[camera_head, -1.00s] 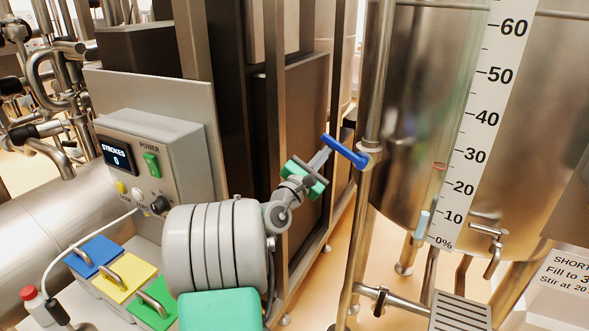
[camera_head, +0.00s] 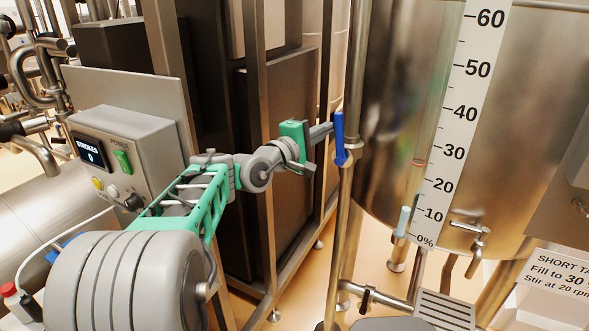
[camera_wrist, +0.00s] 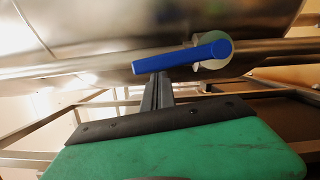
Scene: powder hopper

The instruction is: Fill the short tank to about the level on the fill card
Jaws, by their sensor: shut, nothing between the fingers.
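The short tank (camera_head: 500,130) is the steel vessel at right. Its scale (camera_head: 455,125) stands beside a clear sight tube. A pale blue column (camera_head: 403,220) in the tube reaches about the 10 mark, and a red ring (camera_head: 419,162) sits a little below 30. A blue valve handle (camera_head: 339,137) stands near upright on the pipe left of the tank. My gripper (camera_head: 328,130) is shut and empty, its tips at the handle. In the wrist view the tips (camera_wrist: 157,80) meet the handle (camera_wrist: 185,57); contact is unclear.
A control box (camera_head: 140,150) at left has a display (camera_head: 88,149) reading strokes 0, and a green power switch (camera_head: 122,161). Steel frame posts (camera_head: 263,160) stand close behind my arm. A grated step (camera_head: 445,308) lies below the tank.

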